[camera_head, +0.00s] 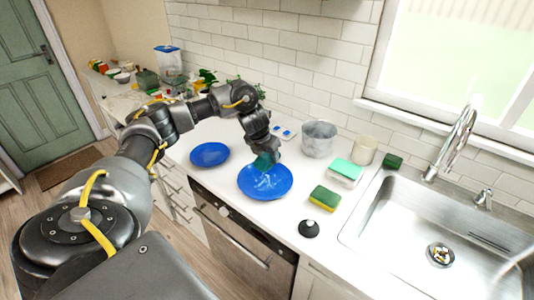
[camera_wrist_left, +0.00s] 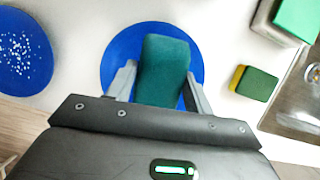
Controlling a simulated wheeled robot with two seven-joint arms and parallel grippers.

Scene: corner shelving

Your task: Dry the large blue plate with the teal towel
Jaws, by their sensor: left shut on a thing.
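The large blue plate (camera_head: 281,185) lies flat on the white counter in the head view. Pale marks show on its surface there. In the left wrist view its rim (camera_wrist_left: 114,48) shows around the teal towel (camera_wrist_left: 165,60). My left gripper (camera_head: 265,152) points down over the plate and is shut on the towel (camera_head: 264,162). The towel sits over the plate's middle and hides part of it; I cannot tell whether it touches. My right gripper is not in view.
A smaller blue plate (camera_head: 209,154) lies to the left; white droplets cover it in the wrist view (camera_wrist_left: 24,60). A green-yellow sponge (camera_head: 325,197), a black stopper-like object (camera_head: 309,228) and a metal pot (camera_head: 318,139) stand nearby. The sink (camera_head: 400,215) is at right.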

